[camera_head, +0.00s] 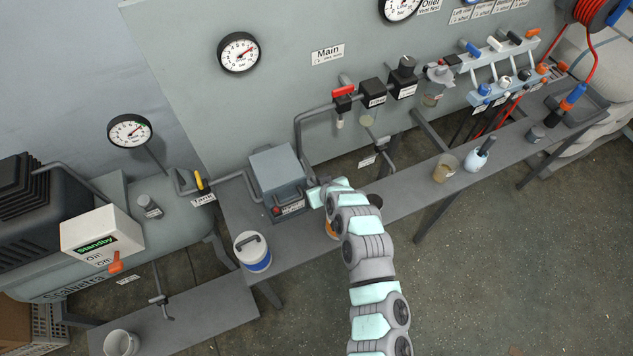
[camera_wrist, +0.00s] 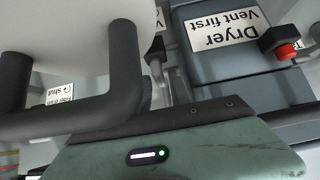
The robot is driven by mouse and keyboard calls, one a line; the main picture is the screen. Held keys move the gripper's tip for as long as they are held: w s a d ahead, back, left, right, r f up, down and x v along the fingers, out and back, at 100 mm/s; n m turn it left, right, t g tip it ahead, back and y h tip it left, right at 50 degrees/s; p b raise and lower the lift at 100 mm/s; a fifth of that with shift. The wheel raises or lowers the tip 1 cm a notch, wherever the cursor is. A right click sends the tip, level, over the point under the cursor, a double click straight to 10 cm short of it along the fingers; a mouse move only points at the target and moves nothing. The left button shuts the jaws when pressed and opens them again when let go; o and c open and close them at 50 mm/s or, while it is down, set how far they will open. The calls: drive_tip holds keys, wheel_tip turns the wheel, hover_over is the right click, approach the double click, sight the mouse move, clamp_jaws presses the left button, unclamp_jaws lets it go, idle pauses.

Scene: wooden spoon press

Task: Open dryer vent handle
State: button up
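The dryer (camera_head: 270,168) is a grey box on the bench. A red-tipped knob (camera_head: 277,211) sits on its front beside a white label. In the wrist view, the label (camera_wrist: 222,30) reads "Dryer Vent first" upside down, and the red knob (camera_wrist: 287,50) on its black base is to its right. My gripper (camera_head: 316,194) is close to the dryer's right side, apart from the knob. Its fingers are not clear in either view.
A white and blue bucket (camera_head: 253,252) stands left of my gripper. An orange item (camera_head: 330,229) is partly hidden under my arm. A pale rounded thing (camera_wrist: 60,25) fills the wrist view's upper left. Pipes and a red-handled valve (camera_head: 344,91) are behind. The bench's right part holds cups.

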clamp_jaws()
drive_tip(key=shift+d+f+b, duration=0.1)
drive_tip(key=shift+b, duration=0.65)
drive_tip(key=shift+w+n+b, duration=0.15)
drive_tip(key=shift+n+b, duration=0.15)
drive_tip(key=shift+b, duration=0.35)
drive_tip(key=n+y+b, duration=0.1)
drive_tip(key=b, duration=0.4)
drive_tip(key=shift+d+f+n+g+y, duration=0.1)
drive_tip(key=shift+f+n+g+y, duration=0.15)
drive_tip(key=shift+n+g+y, duration=0.15)
drive_tip(key=n+g+b, duration=0.1)
drive_tip(key=b, duration=0.2)
drive_tip(key=n+g+y+b, duration=0.1)
drive_tip(key=n+b, duration=0.1)
drive_tip(key=b, duration=0.2)
drive_tip(key=shift+w+r+y, duration=0.1)
drive_tip(key=shift+y, duration=0.2)
drive_tip(key=n+g+y+b, duration=0.1)
drive_tip(key=n+g+b, duration=0.1)
drive_tip(key=b, duration=0.3)
drive_tip(key=shift+r+n, duration=0.15)
drive_tip(key=shift+n, duration=0.55)
